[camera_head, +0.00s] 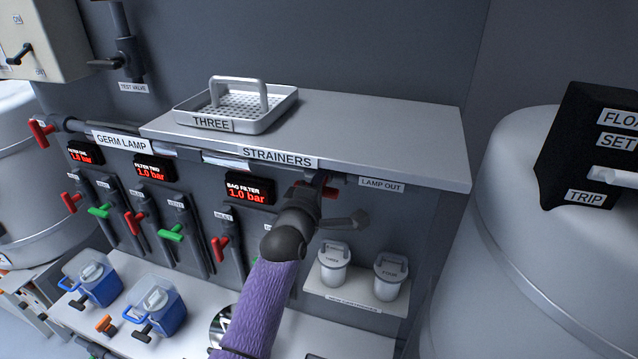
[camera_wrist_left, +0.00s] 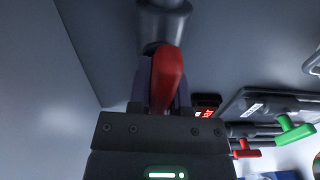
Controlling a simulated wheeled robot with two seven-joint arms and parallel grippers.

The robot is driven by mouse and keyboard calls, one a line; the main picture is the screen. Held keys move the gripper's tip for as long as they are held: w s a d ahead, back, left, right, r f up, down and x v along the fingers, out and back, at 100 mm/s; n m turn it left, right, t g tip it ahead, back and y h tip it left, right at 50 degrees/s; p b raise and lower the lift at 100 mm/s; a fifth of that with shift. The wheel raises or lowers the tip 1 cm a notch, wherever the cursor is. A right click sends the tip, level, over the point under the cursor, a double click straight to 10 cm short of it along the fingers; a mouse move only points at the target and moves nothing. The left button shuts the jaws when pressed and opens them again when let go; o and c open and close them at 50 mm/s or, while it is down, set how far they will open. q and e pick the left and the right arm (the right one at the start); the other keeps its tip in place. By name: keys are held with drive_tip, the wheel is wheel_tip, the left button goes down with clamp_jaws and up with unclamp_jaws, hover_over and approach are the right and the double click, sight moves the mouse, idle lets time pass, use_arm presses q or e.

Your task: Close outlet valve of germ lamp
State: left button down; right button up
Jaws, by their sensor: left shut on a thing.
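The lamp outlet valve's red handle (camera_head: 328,193) shows under the right part of the shelf, beside the LAMP OUT label (camera_head: 381,185). My left gripper (camera_head: 316,183) reaches up to it under the shelf edge and is shut on it. In the left wrist view the red handle (camera_wrist_left: 166,78) lies between the fingers of my left gripper (camera_wrist_left: 163,98), in line with the grey pipe (camera_wrist_left: 163,22). In the head view my wrist hides part of the valve. The GERM LAMP label (camera_head: 121,142) is on the pipe at the left. My right gripper is not in view.
The STRAINERS shelf (camera_head: 400,131) overhangs the gripper and carries a tray (camera_head: 195,121) labelled THREE. Two white canisters (camera_head: 333,266) stand on a small ledge below right. Filter valves with red and green handles (camera_head: 172,233) line the wall at the left. Blue containers (camera_head: 92,288) stand lower left.

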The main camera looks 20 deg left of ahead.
use_arm(q)
drive_tip(key=shift+m, duration=0.3)
drive_tip(key=shift+f+m+p, duration=0.1)
drive_tip(key=shift+m+p, duration=1.25)
drive_tip(key=shift+m, duration=6.85)
drive_tip(key=c, duration=0.6)
unclamp_jaws()
drive_tip(key=shift+o, duration=0.2)
